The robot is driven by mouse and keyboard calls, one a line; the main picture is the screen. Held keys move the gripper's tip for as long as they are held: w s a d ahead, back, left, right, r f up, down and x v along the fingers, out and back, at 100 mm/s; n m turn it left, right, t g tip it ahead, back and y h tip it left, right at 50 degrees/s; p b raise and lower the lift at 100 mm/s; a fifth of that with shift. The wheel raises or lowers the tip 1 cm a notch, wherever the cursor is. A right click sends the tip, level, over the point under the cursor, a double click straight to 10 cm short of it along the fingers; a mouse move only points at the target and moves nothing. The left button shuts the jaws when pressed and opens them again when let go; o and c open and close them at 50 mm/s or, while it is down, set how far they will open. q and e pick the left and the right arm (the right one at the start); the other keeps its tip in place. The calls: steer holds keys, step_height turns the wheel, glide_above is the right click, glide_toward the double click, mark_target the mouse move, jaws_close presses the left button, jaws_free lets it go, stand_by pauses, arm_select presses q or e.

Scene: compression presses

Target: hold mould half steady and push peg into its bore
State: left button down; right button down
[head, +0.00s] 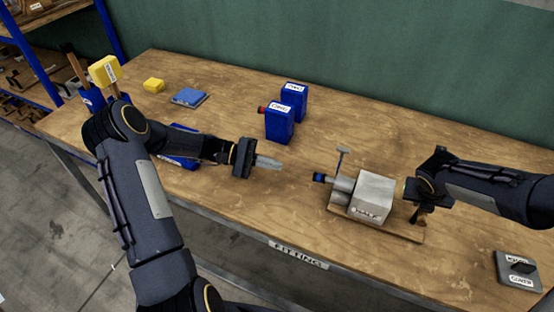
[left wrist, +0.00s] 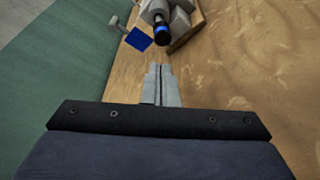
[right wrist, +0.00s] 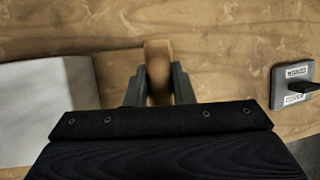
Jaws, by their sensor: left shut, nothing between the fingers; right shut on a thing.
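The mould half (head: 374,193) is a grey metal block on a wooden board; its edge also shows in the right wrist view (right wrist: 45,100). A grey cylinder with a dark, blue-banded end, seemingly the peg (head: 322,178), sticks out of the block's left side; it also shows in the left wrist view (left wrist: 161,28). How deep it sits is hidden. My left gripper (head: 281,163) is shut and empty, left of the peg's end and apart from it. My right gripper (right wrist: 158,72) is shut on a brown wooden post (right wrist: 158,55), right of the block.
A T-handled tool with a blue plate (left wrist: 139,39) stands close behind the peg. Two blue bottles (head: 279,124) stand farther back. A grey plate with a dark knob (head: 518,268) lies at the right front. The bench (head: 230,205) is clear between left gripper and front edge.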

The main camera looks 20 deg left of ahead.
mark_target(314, 175)
arm_select(q)
steer(key=x, duration=0.9)
steer(key=shift+s, duration=0.15)
steer(key=shift+d, duration=0.85)
steer(key=shift+a, duration=0.1)
